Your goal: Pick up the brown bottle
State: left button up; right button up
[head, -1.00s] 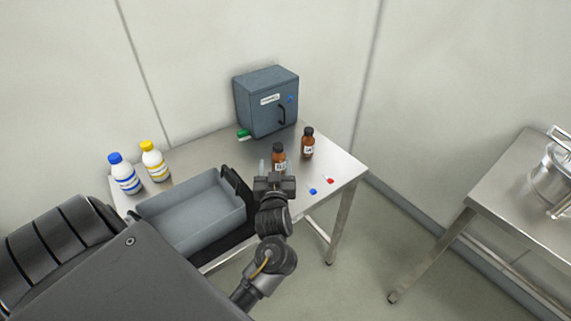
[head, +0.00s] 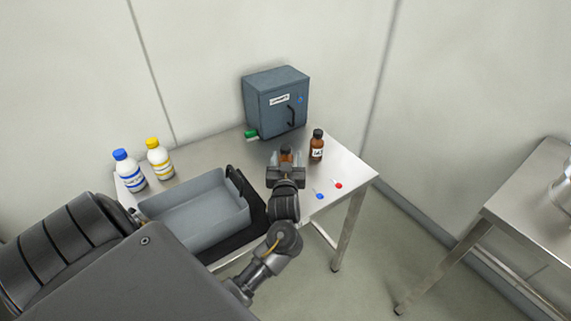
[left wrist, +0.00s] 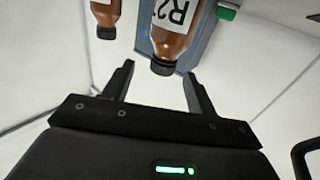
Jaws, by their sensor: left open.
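Two brown bottles with dark caps and white labels stand on the steel table. The nearer bottle (head: 286,152) is mostly hidden behind my left gripper (head: 287,163) in the head view. In the left wrist view this bottle (left wrist: 174,42) appears cap-down, with "R2" on its label. My left gripper (left wrist: 158,72) is open there, its fingers to either side of the cap, with no contact visible. The other brown bottle (head: 317,148) stands just right of the gripper; it also shows in the left wrist view (left wrist: 105,14) at the upper left. My right gripper is not in view.
A grey cabinet (head: 272,108) stands at the back, a green object (head: 251,134) beside it. A grey bin (head: 190,210) and blue-capped (head: 128,172) and yellow-capped (head: 159,160) white bottles are left. Blue (head: 320,196) and red (head: 338,185) small items lie right.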

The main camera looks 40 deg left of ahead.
aim_at(286, 152)
pick_arm(q)
jog(key=shift+w+a+r, duration=0.1)
jog(key=shift+a+r, duration=0.05)
jog(key=p+x, duration=0.1)
jog(key=x, duration=0.4)
jog(key=shift+a, duration=0.1)
grip_shut()
